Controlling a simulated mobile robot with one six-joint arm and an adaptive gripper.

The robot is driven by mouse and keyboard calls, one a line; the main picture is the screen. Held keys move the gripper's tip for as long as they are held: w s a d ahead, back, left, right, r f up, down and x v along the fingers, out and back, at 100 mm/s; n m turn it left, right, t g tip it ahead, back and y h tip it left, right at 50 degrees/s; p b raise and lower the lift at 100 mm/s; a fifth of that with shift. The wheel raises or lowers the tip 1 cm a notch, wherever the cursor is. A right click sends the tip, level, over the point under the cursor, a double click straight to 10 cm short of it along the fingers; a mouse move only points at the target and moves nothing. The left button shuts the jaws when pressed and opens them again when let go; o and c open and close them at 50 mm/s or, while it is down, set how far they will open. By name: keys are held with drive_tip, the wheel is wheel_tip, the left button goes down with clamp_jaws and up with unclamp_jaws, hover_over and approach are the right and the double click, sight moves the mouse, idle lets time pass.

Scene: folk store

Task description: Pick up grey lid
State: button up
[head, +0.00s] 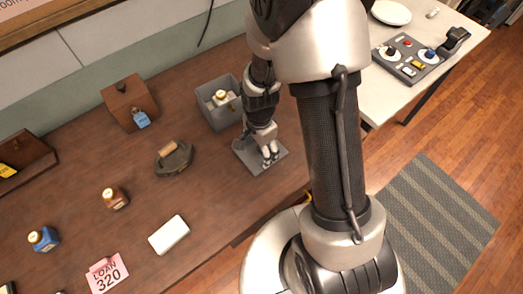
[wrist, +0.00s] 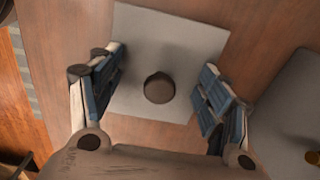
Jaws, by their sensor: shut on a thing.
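The grey lid (head: 258,166) is a flat square plate on the brown counter, right of the middle and close to the front edge. In the wrist view the lid (wrist: 170,45) fills the middle, with a dark round knob (wrist: 159,88) at its centre. My gripper (head: 268,153) is over the lid, pointing down. In the wrist view my gripper (wrist: 162,88) has its blue-padded fingers on opposite sides of the plate, shut on it across its edges, with the knob between them. Whether the lid is off the counter I cannot tell.
An open grey box (head: 207,115) holding a white-capped bottle (head: 220,98) stands just behind the lid. A dark iron (head: 173,160), a brown bottle (head: 115,198), a white block (head: 169,235) and a wooden box (head: 130,100) are to the left. A white table (head: 410,98) stands right.

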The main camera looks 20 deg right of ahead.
drive_tip(key=shift+f, duration=0.15)
drive_tip(key=c, duration=0.3)
drive_tip(key=shift+c, duration=0.2)
